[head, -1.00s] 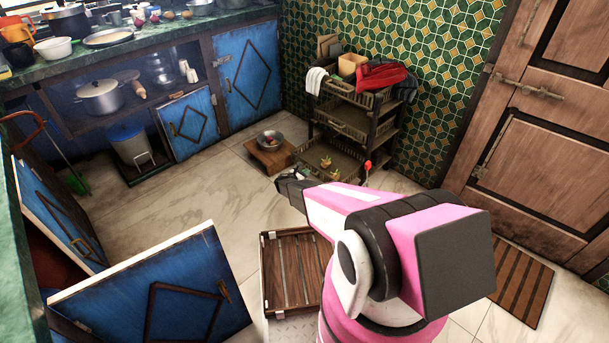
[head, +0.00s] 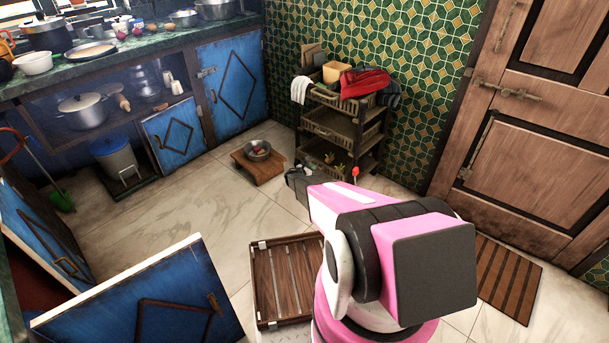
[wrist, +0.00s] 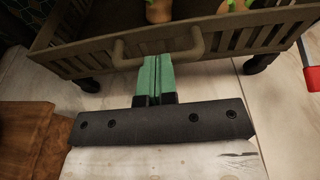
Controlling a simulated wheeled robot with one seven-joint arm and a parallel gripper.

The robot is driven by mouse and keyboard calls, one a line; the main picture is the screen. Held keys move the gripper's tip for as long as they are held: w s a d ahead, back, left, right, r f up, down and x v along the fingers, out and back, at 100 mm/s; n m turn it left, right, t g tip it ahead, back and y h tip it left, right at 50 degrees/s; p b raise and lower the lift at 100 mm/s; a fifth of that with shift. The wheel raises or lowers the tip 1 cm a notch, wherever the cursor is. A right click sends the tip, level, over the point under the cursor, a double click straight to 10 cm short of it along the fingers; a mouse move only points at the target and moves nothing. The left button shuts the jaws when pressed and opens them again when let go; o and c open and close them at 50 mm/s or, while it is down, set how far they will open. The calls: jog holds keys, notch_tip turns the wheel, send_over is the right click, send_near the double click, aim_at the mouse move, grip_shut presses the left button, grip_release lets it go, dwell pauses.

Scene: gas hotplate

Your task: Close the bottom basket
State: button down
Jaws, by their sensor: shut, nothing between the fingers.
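The bottom basket (head: 313,158) is the lowest one of the dark rack against the tiled wall. It appears to stick out a little past the basket above, with part of it hidden behind my arm. In the wrist view its slatted front (wrist: 258,38) spans the top, with its curved handle (wrist: 190,50) in the middle. My gripper (wrist: 155,60) is shut and empty, its green fingertips at the handle. I cannot tell whether they touch it. In the head view my gripper (head: 290,176) is low in front of the rack. Produce (wrist: 158,10) lies in the basket.
A low wooden stool (head: 262,172) with a metal bowl (head: 257,150) stands left of the rack. A slatted wooden crate (head: 285,280) lies nearer on the floor. Open blue cabinet doors (head: 150,300) stand at lower left. A red-ended object (wrist: 313,78) is right of the basket.

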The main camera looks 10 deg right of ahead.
aim_at(319, 162)
jog(key=shift+r+x, duration=0.15)
jog(key=shift+x, duration=0.75)
jog(key=shift+r+x, duration=0.2)
jog(key=shift+x, duration=0.65)
jog(key=shift+r+x, duration=0.15)
jog(key=shift+x, duration=0.75)
jog(key=shift+w+d, duration=0.15)
jog(key=shift+w, duration=0.1)
jog(key=v, duration=1.5)
jog(key=s+d+r+m+g+y, duration=0.3)
jog(key=s+r+m+g, duration=0.4)
jog(key=s+r+m, duration=0.9)
jog(key=s+a+r+m+y, duration=0.2)
jog(key=s+r+m+y, duration=0.1)
jog(key=s+r, duration=0.3)
jog(key=s+a+r+m+g+y, duration=0.1)
jog(key=s+a+r+m+y, duration=0.2)
jog(key=s+r, duration=0.3)
jog(key=s+a+r+m+g+y, duration=0.1)
jog(key=s+a+r+m+y, duration=0.2)
jog(key=s, duration=1)
notch_tip(319, 162, up, 3)
jog(key=shift+s+a+y, duration=0.25)
jog(key=shift+s+y, duration=0.05)
jog(key=shift+y, duration=0.1)
